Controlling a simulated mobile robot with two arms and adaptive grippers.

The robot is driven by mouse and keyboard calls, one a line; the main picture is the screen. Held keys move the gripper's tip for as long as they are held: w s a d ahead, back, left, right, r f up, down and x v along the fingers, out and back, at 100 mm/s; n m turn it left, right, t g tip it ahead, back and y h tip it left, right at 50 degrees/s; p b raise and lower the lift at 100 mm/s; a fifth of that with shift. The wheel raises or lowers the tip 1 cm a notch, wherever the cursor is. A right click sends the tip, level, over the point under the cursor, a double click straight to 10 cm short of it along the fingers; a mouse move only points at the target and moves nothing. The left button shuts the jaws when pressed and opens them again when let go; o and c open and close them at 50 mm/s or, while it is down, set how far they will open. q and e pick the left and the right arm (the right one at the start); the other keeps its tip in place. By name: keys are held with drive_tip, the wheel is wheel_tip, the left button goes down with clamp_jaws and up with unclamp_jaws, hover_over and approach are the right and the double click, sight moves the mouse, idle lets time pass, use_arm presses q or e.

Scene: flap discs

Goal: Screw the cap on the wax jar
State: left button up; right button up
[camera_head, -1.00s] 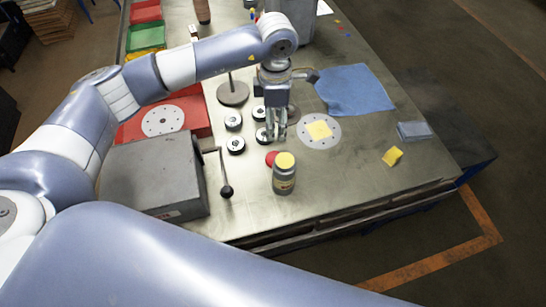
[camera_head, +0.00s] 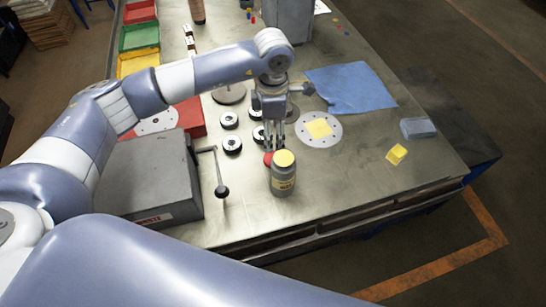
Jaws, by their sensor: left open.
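The wax jar (camera_head: 283,180) stands upright near the front of the metal bench, grey with a pale label and a yellow top face. A red round thing, likely the cap (camera_head: 267,159), lies on the bench just behind and left of the jar, partly hidden by the jar and fingers. My left gripper (camera_head: 274,149) points down, open, with its fingertips close over the red cap, right behind the jar. I cannot tell whether the fingers touch the cap. My right gripper is not in view.
Several dark-rimmed discs (camera_head: 232,145) lie left of the gripper. A grey box with a lever (camera_head: 222,190) stands left of the jar. A perforated disc with a yellow square (camera_head: 333,139), a blue cloth (camera_head: 350,90) and a yellow sponge-like block (camera_head: 397,153) lie right. Bench is clear right of the jar.

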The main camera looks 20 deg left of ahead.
sight(274, 152)
use_arm(q)
wheel_tip(274, 152, down, 4)
drive_tip(key=shift+r+p, duration=0.1)
drive_tip(key=shift+p, duration=0.4)
drive_tip(key=shift+f, duration=0.4)
drive_tip(key=shift+s+d+f+p, duration=0.1)
drive_tip(key=shift+f+p, duration=0.15)
drive_tip(key=shift+p, duration=0.2)
wheel_tip(274, 152, down, 4)
drive_tip(key=shift+d+r+p, duration=0.1)
drive_tip(key=shift+r+p, duration=0.15)
drive_tip(key=shift+p, duration=0.7)
drive_tip(key=shift+f, duration=0.6)
